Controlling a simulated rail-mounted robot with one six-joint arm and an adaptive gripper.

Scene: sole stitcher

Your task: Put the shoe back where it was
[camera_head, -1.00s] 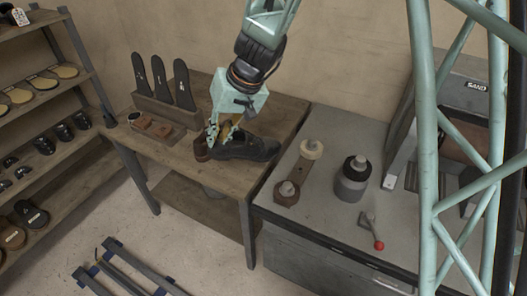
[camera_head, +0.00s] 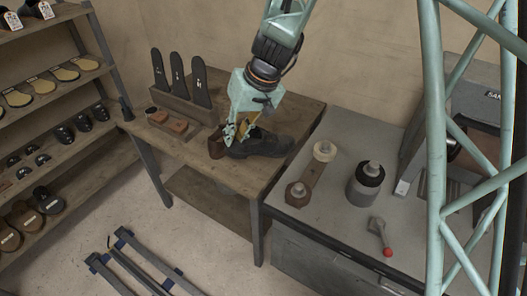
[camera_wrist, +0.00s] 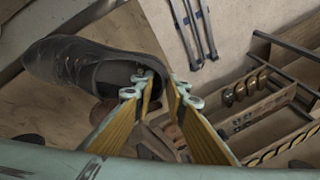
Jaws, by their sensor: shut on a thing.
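A dark grey-black lace-up shoe (camera_head: 262,143) is at the front right of the wooden table (camera_head: 190,155), toe to the right. In the wrist view the shoe (camera_wrist: 75,62) lies to the left, with its opening and heel end at the fingertips. My gripper (camera_head: 238,136) comes down from above over the heel end. Its yellow-padded fingers (camera_wrist: 160,92) are closed on the heel end of the shoe. A brown piece (camera_head: 216,143) shows just left of the heel; I cannot tell whether it is part of this shoe. Any gap beneath the sole is hidden.
Upright dark insoles (camera_head: 178,76) stand in a wooden holder behind, with brown blocks (camera_head: 172,124) before it. A grey bench (camera_head: 335,210) with a black-topped jar (camera_head: 366,180) and a red-knobbed lever (camera_head: 380,235) adjoins at right. Shelves (camera_head: 50,100) stand left.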

